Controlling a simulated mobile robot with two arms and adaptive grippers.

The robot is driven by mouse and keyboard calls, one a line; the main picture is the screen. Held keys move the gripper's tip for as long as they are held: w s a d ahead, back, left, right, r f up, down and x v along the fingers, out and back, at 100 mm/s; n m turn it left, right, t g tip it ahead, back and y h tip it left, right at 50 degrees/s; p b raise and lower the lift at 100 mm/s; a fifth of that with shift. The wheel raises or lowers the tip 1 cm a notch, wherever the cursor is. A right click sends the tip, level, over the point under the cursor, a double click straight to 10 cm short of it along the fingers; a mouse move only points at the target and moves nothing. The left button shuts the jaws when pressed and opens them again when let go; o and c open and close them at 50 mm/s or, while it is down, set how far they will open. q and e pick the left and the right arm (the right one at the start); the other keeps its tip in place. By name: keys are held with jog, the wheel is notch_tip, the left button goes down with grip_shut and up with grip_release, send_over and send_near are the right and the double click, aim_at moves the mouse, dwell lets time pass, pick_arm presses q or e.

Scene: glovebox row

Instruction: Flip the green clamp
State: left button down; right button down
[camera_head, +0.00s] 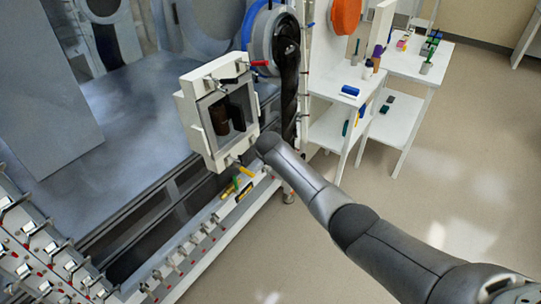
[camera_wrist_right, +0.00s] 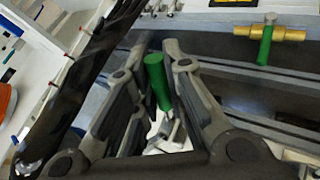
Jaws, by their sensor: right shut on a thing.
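In the right wrist view a green clamp handle (camera_wrist_right: 157,80) stands between the two fingers of my right gripper (camera_wrist_right: 155,62). The gripper is shut on the handle. Bright metal parts show just below the handle, partly hidden by the gripper. In the head view my right arm reaches the lower right edge of a pale open-fronted box. My right gripper and the held handle are hidden or too small to make out there. My left gripper is in neither view.
The pale box (camera_head: 190,91) holds dark brown bottles (camera_head: 219,118). A second green handle with a brass-coloured crossbar (camera_wrist_right: 284,33) sits at upper right in the wrist view. A glossy black glove (camera_head: 289,80) hangs beside the box. White shelves (camera_head: 325,128) stand at right; floor beyond is clear.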

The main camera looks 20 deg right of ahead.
jog(key=shift+r+n+g+h+b, duration=0.3)
jog(key=shift+r+g+h+b, duration=0.3)
jog(key=shift+g, duration=0.3)
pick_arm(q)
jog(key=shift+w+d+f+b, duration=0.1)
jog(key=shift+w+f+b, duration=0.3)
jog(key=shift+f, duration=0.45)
pick_arm(e)
jog(key=shift+d+r+g+h, duration=0.15)
jog(key=shift+r+g+h, duration=0.05)
jog(key=shift+g+h, duration=0.1)
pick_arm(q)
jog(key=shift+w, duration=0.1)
pick_arm(e)
jog(key=shift+r, duration=0.15)
jog(key=c, duration=1.5)
grip_release()
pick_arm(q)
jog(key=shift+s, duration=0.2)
pick_arm(e)
jog(key=shift+o, duration=0.2)
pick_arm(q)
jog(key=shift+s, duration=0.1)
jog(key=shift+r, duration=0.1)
